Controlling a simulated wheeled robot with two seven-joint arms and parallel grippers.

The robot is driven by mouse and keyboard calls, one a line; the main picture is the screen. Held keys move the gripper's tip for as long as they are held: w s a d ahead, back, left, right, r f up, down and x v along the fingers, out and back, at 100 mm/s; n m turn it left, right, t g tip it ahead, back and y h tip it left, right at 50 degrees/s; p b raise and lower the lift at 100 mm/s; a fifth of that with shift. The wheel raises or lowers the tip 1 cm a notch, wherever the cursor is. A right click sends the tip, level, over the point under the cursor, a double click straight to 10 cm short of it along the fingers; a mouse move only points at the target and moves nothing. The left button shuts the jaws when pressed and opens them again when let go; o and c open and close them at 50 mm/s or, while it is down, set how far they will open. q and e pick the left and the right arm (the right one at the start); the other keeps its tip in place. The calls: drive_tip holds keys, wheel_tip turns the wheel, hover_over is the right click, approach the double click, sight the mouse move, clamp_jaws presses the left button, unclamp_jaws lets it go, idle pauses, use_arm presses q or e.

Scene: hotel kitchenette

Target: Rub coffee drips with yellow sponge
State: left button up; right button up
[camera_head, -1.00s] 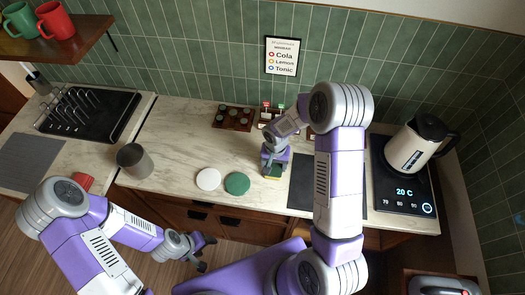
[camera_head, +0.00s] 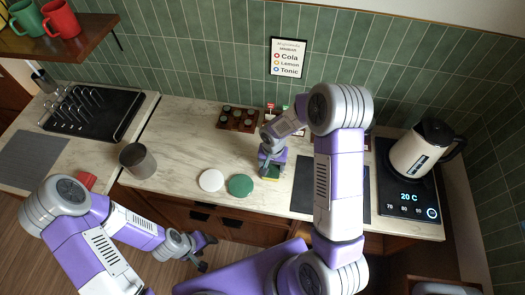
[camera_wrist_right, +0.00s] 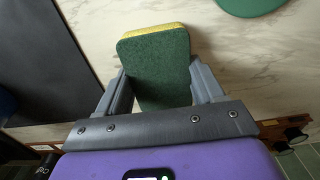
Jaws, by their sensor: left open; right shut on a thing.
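The yellow sponge (camera_wrist_right: 157,62) has a dark green scrub face and a yellow edge. My right gripper (camera_wrist_right: 160,88) is shut on it, a finger at each side. In the head view my right gripper (camera_head: 269,164) is low at the counter between the green disc and the dark mat, with a bit of the sponge (camera_head: 272,174) showing beneath. I cannot tell whether the sponge touches the counter. I make out no coffee drips; the gripper and sponge may hide them. My left gripper (camera_head: 205,252) is open and empty, in front of the counter.
A white disc (camera_head: 211,180) and a green disc (camera_head: 240,185) lie left of the sponge. A dark mat (camera_head: 303,186) lies right of it, then a kettle (camera_head: 421,147) on a black hob (camera_head: 402,198). A grey cup (camera_head: 138,161) stands left. Marble between cup and discs is clear.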

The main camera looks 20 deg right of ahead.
drive_tip(key=shift+w+a+f+b, duration=0.1)
drive_tip(key=shift+w+a+b, duration=0.45)
drive_tip(key=shift+a, duration=0.55)
drive_tip(key=shift+w+a+r, duration=0.2)
drive_tip(key=shift+w, duration=0.05)
wheel_tip(320, 180, up, 4)
drive_tip(key=p, duration=0.2)
drive_tip(key=shift+s+p, duration=0.15)
drive_tip(key=shift+p, duration=0.15)
wheel_tip(320, 180, up, 2)
drive_tip(key=shift+r+p, duration=0.1)
drive_tip(key=shift+p, duration=0.6)
drive_tip(key=shift+r+p, duration=0.45)
drive_tip(key=shift+r, duration=0.4)
use_arm(q)
drive_tip(key=r, duration=0.1)
drive_tip(key=w+r, duration=0.1)
drive_tip(key=r, duration=0.1)
drive_tip(key=shift+w+r, duration=0.1)
drive_tip(key=shift+r, duration=0.15)
use_arm(e)
drive_tip(key=shift+f, duration=0.1)
